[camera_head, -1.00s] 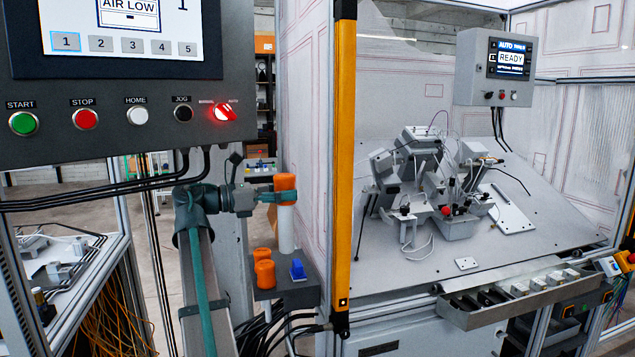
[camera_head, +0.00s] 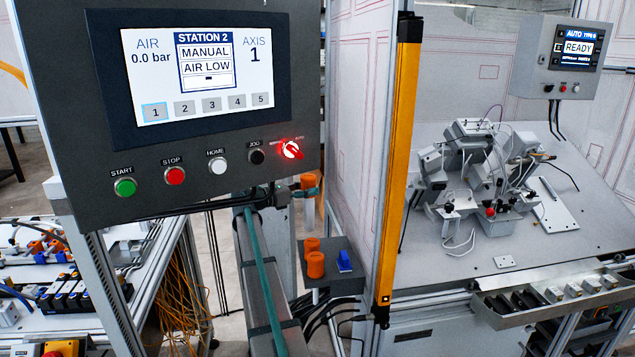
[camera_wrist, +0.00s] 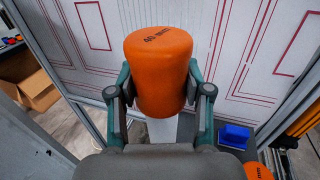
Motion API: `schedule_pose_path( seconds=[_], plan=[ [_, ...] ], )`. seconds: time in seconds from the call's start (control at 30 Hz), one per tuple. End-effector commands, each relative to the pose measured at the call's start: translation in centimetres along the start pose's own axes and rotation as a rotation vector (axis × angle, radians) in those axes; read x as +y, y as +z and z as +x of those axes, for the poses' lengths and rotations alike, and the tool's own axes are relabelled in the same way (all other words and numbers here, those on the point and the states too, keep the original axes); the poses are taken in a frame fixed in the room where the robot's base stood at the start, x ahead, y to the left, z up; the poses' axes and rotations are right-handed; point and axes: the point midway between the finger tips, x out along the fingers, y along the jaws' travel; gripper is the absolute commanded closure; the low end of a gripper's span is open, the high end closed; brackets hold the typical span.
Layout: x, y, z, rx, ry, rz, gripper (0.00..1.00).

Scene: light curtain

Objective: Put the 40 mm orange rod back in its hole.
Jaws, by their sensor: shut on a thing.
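The 40 mm orange rod has an orange head (camera_wrist: 158,60) marked "40 mm" and a pale shaft (camera_wrist: 162,130) below it. In the head view its head (camera_head: 308,181) shows just right of the dark control panel, upright. My gripper (camera_wrist: 160,88) is shut on the orange head, one finger on each side; in the head view the gripper (camera_head: 304,193) is partly hidden by the panel. The pale shaft hangs down toward the back of the dark holder block (camera_head: 347,284). Its lower end and the hole are hidden, so I cannot tell whether they meet.
Two other orange rod heads (camera_head: 315,264) and a blue piece (camera_head: 344,261) stand on the block. The control panel (camera_head: 200,110) is close on the left. A yellow light-curtain post (camera_head: 397,170) and a pale panel wall stand to the right. Cables hang below the block.

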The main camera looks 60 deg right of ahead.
Motion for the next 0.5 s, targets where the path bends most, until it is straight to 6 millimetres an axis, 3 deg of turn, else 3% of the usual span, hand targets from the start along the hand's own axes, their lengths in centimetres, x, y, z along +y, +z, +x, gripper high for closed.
schedule_pose_path(
  seconds=[0.5],
  plan=[
    [0.0, -4.2, 0.0, -0.001, 0.0, 0.0, 0.97]
  ],
)
